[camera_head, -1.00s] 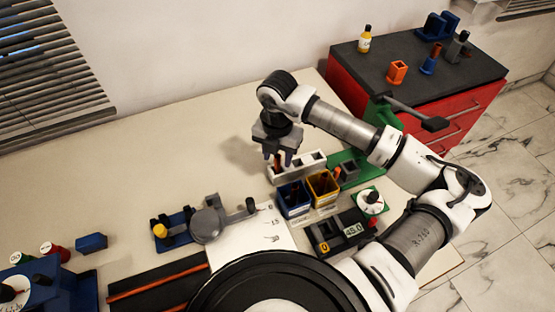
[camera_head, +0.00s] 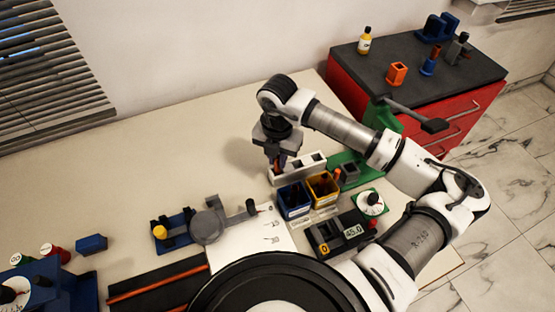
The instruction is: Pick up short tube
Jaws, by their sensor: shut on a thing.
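My gripper (camera_head: 280,164) points down at the left end of the white rack (camera_head: 313,160). Its fingers are shut on the short tube (camera_head: 277,167), a small reddish-brown piece mostly hidden between and behind the fingers. I cannot tell whether the tube's lower end is still in the rack's left slot. The other openings of the rack look empty.
A blue bin (camera_head: 295,200) and a yellow bin (camera_head: 322,188) holding tubes stand just in front of the rack. A black device with number displays (camera_head: 338,234) and a white dial (camera_head: 371,203) are nearby. The table's back left is clear.

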